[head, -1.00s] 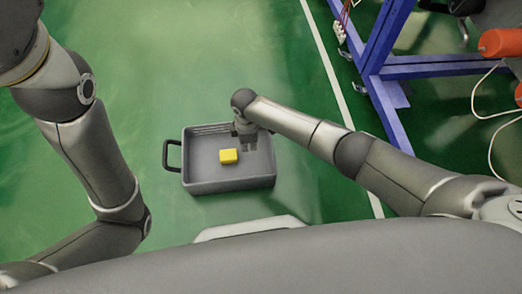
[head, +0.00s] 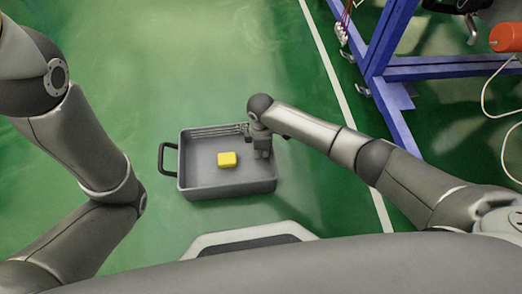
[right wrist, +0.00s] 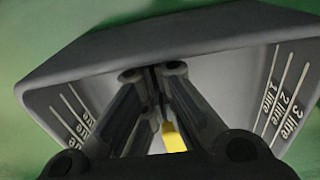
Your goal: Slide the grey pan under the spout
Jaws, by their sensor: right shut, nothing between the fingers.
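The grey pan (head: 205,189) sits on the green floor, with a dark handle loop (head: 165,158) on its left side. A yellow block (head: 227,159) lies inside it near the middle. My right gripper (head: 262,153) reaches down at the pan's right end, inside or over its right wall; I cannot tell whether it touches. In the right wrist view its fingers (right wrist: 157,88) are together with nothing between them, and the pan's wall (right wrist: 200,35) with litre marks surrounds them. The yellow block shows partly behind a finger (right wrist: 173,137). My left gripper is out of frame. No spout is recognisable.
A blue metal frame (head: 388,80) stands at the upper right, with an orange cylinder (head: 507,38) and a white cable beyond it. A white line (head: 335,70) runs along the floor between pan and frame. Floor left of and beyond the pan is clear.

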